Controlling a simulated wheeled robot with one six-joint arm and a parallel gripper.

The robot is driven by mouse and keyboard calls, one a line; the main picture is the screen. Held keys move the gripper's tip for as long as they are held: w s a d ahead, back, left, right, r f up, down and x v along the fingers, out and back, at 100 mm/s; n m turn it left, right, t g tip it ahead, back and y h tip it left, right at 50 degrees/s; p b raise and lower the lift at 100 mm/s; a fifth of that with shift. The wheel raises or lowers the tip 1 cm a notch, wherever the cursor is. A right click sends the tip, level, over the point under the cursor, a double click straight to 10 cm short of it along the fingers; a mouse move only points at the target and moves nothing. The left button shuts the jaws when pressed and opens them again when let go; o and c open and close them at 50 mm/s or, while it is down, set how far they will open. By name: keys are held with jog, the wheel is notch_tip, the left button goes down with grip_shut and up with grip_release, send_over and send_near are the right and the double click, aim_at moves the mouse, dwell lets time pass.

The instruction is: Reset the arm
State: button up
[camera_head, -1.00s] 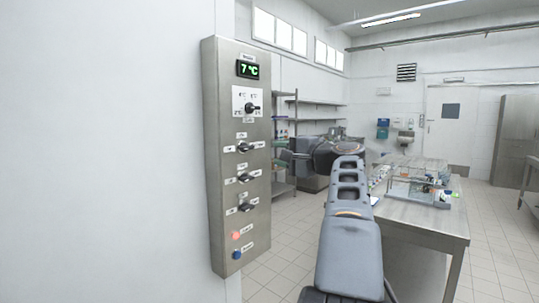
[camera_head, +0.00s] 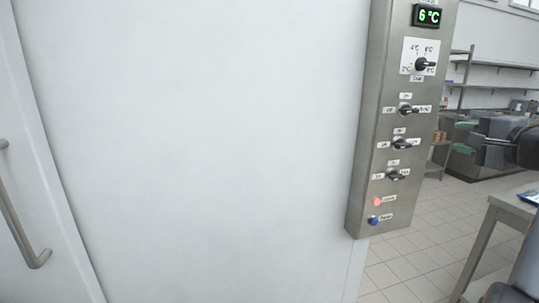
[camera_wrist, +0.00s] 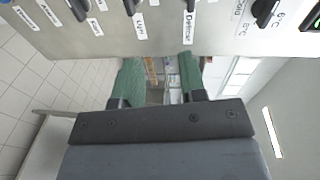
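My gripper (camera_wrist: 160,62) has two green fingers spread well apart, with nothing between them. In the head view it shows at the right (camera_head: 462,137), pointing left and beside the steel control panel (camera_head: 362,190). Parts of my arm show at the right edge, and much of the arm is out of frame. In the wrist view the panel's face (camera_wrist: 165,35) fills the top, seen sideways, and the fingers appear apart from its knobs.
The panel has a green 6 °C display (camera_head: 428,15), several black knobs, a red button (camera_head: 377,202) and a blue one (camera_head: 373,220). A white wall (camera_head: 210,150) and a door handle (camera_head: 25,225) lie left. A steel table (camera_head: 510,205) stands right.

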notch_tip(320, 180, down, 11)
jog(key=g+h+p, duration=0.1)
jog(key=g, duration=0.3)
jog(key=s+a+f+n+g+p, duration=0.2)
jog(key=a+f+n+g+p, duration=0.25)
jog(key=a+f, duration=0.55)
jog(key=s+a+f+n+g+p, duration=0.1)
jog(key=s+a+n+p, duration=0.3)
jog(key=a, duration=0.6)
jog(key=s+a+n+g+p, duration=0.3)
jog(key=s+a+n, duration=0.3)
jog(key=a, duration=0.4)
jog(key=shift+a+f+n+g+h+p, duration=0.35)
jog(key=shift+f+n+h+p, duration=0.1)
jog(key=shift+n, duration=0.4)
